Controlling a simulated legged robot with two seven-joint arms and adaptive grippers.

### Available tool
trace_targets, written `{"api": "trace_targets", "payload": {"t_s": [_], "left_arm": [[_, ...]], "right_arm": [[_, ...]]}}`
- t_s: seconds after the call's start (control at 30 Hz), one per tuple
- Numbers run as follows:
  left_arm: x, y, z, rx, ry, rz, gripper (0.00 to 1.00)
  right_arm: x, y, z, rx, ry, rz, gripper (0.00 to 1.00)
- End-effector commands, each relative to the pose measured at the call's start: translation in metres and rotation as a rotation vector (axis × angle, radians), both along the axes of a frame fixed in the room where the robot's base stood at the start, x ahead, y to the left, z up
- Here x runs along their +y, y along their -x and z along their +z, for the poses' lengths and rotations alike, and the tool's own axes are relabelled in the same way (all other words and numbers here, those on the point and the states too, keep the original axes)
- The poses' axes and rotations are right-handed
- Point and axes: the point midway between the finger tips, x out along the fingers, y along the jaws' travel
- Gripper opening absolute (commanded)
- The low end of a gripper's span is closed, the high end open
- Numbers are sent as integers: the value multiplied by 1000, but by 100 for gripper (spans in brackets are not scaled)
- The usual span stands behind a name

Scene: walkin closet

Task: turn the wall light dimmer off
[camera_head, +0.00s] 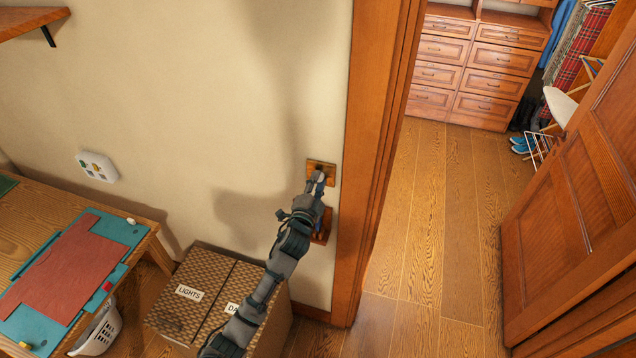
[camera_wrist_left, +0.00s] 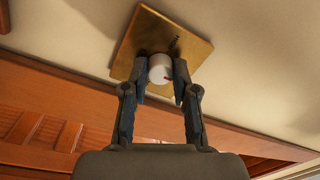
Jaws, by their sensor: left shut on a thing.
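The wall light dimmer is a brass-coloured square plate (camera_head: 321,166) on the cream wall, just left of the door frame. My left gripper (camera_head: 318,180) is at the plate and hides the knob in the head view. In the left wrist view its two fingers (camera_wrist_left: 161,82) are shut on the knob, one on each side. My right gripper is not in view.
A second wooden wall plate (camera_head: 323,226) is below the dimmer, partly behind my arm. Lidded patterned boxes (camera_head: 215,290) stand under it. A wooden table (camera_head: 30,225) is at left. The doorway at right has clear floor (camera_head: 430,220) and an open wooden door (camera_head: 570,210).

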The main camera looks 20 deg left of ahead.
Motion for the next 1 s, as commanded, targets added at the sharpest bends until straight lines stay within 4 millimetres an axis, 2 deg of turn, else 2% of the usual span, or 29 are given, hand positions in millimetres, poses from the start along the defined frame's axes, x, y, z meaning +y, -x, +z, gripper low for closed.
{"api": "trace_targets", "payload": {"t_s": [0.03,0.23,0.27,0.33,0.63,0.73,0.87,1.0], "left_arm": [[0,0,-8,17,1,2,0],[0,0,-9,19,1,2,0],[0,0,-9,19,1,2,35],[0,0,-9,18,0,2,53],[0,2,-3,8,-1,0,53],[0,9,-4,7,-1,1,53],[0,31,-6,8,0,-1,53],[1,64,-10,11,0,-1,53]], "right_arm": [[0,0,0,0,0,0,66],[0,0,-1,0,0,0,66],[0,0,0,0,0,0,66],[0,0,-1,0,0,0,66],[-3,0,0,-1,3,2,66],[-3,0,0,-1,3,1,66],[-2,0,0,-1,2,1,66],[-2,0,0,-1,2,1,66]]}}
